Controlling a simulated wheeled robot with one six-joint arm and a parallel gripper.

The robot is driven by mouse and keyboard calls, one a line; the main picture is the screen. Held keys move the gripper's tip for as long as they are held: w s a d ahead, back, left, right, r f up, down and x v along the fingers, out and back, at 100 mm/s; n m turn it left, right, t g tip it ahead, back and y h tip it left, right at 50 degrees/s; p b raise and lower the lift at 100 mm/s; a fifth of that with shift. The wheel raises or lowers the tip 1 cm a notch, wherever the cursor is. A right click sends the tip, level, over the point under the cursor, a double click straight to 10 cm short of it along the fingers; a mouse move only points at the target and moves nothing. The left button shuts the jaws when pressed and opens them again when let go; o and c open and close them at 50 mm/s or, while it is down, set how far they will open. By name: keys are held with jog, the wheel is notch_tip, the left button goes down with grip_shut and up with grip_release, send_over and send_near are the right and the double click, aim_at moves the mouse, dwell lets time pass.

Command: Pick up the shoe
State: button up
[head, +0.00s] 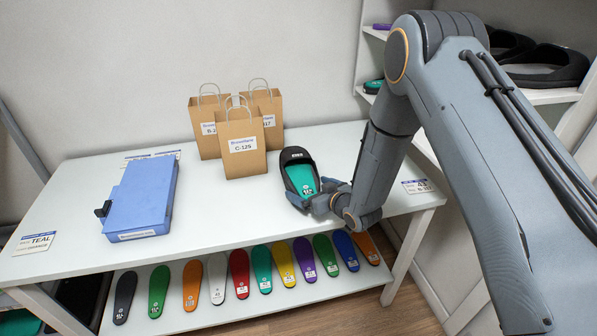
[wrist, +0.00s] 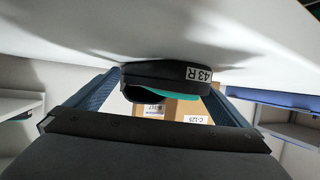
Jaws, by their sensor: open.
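The shoe (head: 296,157) is a black slipper with a teal insole, lying on the white table (head: 240,215) in front of the paper bags. My gripper (head: 316,199) is at the shoe's near end, low over the table. In the wrist view, which looks upside down, the shoe (wrist: 155,72) shows a "43 R" label and appears between the two blue fingers of my gripper (wrist: 167,82). The fingers are apart, with no clear grip on the shoe. The wrist partly hides the fingers in the head view.
Several paper bags (head: 242,150) stand behind the shoe. A blue box-like device (head: 143,200) lies at the left. Coloured insoles (head: 239,273) line the lower shelf (head: 335,285). A side shelf (head: 548,96) with black shoes stands at the right. The table between device and shoe is clear.

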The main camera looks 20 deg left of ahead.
jog(key=c, duration=0.9)
jog(key=shift+c, duration=0.2)
jog(key=shift+r, duration=0.15)
